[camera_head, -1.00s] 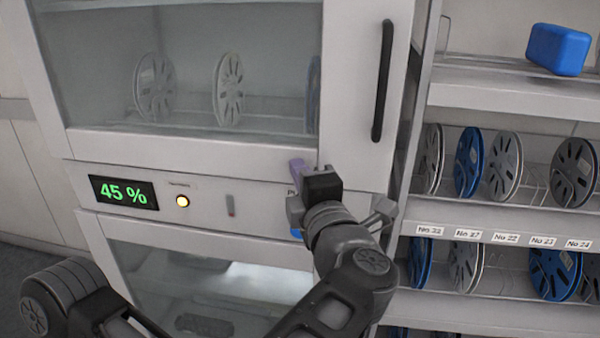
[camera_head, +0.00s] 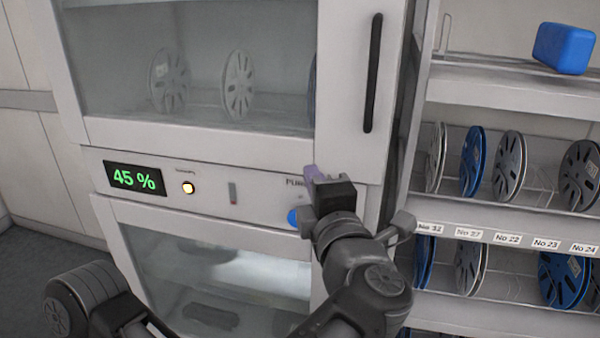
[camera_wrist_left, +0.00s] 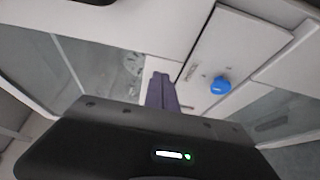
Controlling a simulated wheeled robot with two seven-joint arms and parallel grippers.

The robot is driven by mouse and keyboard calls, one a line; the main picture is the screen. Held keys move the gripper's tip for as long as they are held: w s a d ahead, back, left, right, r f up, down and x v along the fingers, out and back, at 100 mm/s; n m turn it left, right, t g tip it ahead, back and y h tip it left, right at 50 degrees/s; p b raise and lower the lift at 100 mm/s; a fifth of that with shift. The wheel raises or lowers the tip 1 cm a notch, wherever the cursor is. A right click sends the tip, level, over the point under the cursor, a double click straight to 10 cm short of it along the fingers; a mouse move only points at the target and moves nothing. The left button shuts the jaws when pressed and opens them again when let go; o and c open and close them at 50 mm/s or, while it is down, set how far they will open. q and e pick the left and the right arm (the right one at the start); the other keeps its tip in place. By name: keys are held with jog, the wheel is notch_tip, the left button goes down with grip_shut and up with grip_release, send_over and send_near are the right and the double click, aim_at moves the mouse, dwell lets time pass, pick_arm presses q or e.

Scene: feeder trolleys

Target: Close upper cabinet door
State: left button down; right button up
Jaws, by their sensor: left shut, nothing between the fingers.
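The upper cabinet door (camera_head: 200,136) has a glass pane, a white frame and a black vertical handle (camera_head: 373,75) on its right side. It looks flush or nearly flush with the cabinet front; a small gap cannot be told. My left gripper (camera_head: 312,174) is shut and empty, its purple fingers just below the door's lower edge, in front of the control panel. Whether they touch anything is unclear. In the left wrist view the purple fingers (camera_wrist_left: 162,91) point toward the cabinet front. My right gripper is not in view.
The control panel shows a green 45 % display (camera_head: 135,178), a lit button (camera_head: 188,188) and a blue knob (camera_head: 293,217) left of my gripper. A lower glass door (camera_head: 130,235) sits beneath. An open shelf (camera_head: 510,97) with reels and a blue box (camera_head: 563,47) stands right.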

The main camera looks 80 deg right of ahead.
pick_arm(q)
jog(key=s, duration=0.1)
jog(key=s+a, duration=0.1)
jog(key=s, duration=0.1)
jog(key=s+a, duration=0.1)
jog(key=s, duration=0.1)
jog(key=shift+s+r, duration=0.1)
jog(key=shift+s, duration=0.1)
dwell(0.4)
